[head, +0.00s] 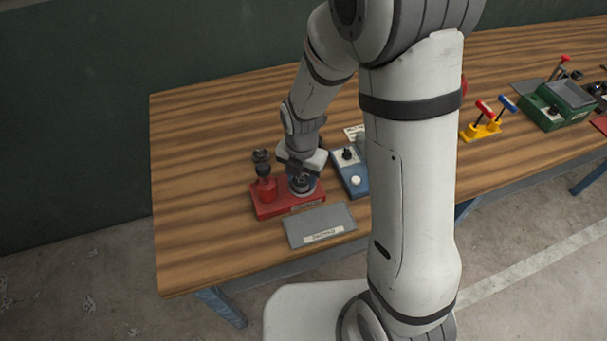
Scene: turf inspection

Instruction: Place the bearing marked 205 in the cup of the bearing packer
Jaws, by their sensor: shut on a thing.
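The bearing packer (265,205) is a red block near the left front of the wooden bench. A red post with a black knob on top stands on its left, and a round grey cup (316,192) is on its right. My gripper (301,180) points down right over the cup and is shut on a small dark round thing, which looks like the bearing. The jaws partly cover it, and I cannot read its marking. It is at the cup's mouth; I cannot tell whether it touches the bottom.
A grey labelled mat (305,222) lies in front of the packer. A blue-grey box with knobs (357,186) stands close on the right. Farther right are a yellow stand with T-handles (480,131) and a green box (552,118). The bench's left end is bare.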

